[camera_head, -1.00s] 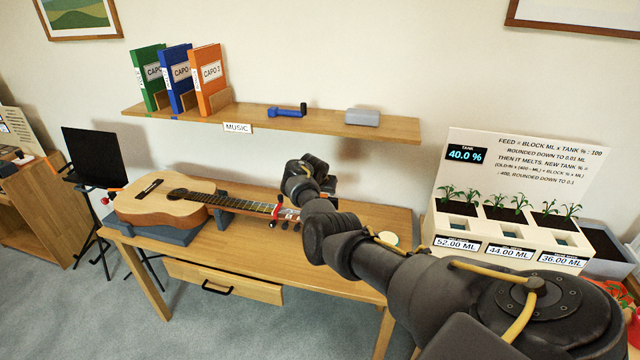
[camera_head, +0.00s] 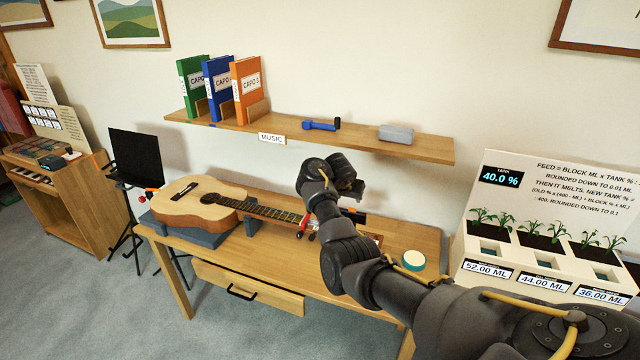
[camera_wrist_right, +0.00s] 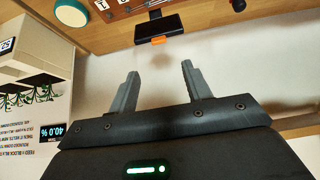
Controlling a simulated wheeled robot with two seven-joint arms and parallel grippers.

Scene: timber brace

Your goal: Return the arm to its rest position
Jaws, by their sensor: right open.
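My right arm (camera_head: 370,272) reaches in from the lower right of the head view, over the table (camera_head: 224,248). My right gripper (camera_head: 352,188) is partly hidden by its own wrist and sits above the table's back part, below the shelf. In the right wrist view its two fingers (camera_wrist_right: 158,84) stand wide apart with nothing between them. My left gripper is not in view.
A guitar (camera_head: 195,206) lies with its neck towards my right wrist. The wall shelf (camera_head: 360,139) holds binders. A planter box (camera_head: 490,247) stands right.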

